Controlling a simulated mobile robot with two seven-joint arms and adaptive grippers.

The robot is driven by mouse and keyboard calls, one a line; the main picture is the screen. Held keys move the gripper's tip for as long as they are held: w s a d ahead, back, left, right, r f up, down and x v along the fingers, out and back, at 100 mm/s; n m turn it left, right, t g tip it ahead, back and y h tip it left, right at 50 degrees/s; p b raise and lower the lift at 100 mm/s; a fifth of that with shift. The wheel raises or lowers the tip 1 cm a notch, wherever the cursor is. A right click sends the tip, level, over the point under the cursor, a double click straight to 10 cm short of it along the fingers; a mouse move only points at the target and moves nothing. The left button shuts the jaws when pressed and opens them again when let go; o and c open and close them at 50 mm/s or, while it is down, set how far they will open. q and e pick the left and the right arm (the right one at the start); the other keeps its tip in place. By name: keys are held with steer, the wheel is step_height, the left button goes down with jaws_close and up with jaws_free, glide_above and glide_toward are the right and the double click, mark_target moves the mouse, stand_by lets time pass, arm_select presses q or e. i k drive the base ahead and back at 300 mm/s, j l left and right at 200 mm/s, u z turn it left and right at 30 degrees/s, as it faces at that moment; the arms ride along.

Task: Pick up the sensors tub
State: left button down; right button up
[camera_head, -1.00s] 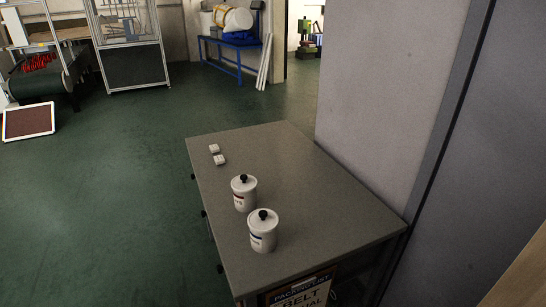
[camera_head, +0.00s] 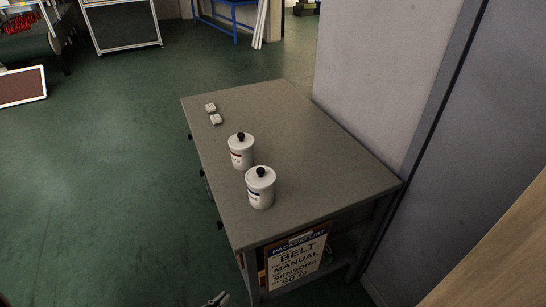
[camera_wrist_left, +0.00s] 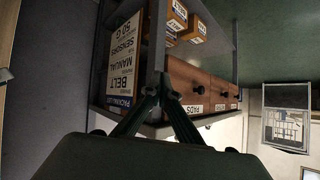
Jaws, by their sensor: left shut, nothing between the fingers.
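Two white lidded tubs with black knobs stand upright on the grey cabinet top (camera_head: 310,150). The farther tub (camera_head: 241,155) has a reddish label mark, and the nearer tub (camera_head: 260,192) has a bluish one. The lettering is too small to tell which is the sensors tub. The tip of my left gripper (camera_head: 217,299) shows at the bottom edge of the head view, low beside the cabinet's near left corner, apart from both tubs. In the left wrist view my left gripper (camera_wrist_left: 163,88) is shut and empty in front of the cabinet. My right gripper is not in view.
Two small white blocks (camera_head: 213,114) lie near the cabinet's far left corner. A packing list sign (camera_head: 297,262) naming belt, manual and sensors is on the cabinet's near side. The left wrist view shows orange boxes (camera_wrist_left: 180,18) and labelled drawers (camera_wrist_left: 205,92). A wall (camera_head: 390,80) bounds the right.

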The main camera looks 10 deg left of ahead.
mark_target(259, 199)
steer(key=j+z, duration=0.35)
steer(key=k+j+z, duration=0.1)
steer(key=z, duration=0.3)
steer(key=k+j+z, duration=0.15)
steer(key=j+z, duration=0.2)
steer(key=i+j, duration=0.1)
steer(key=i, duration=0.1)
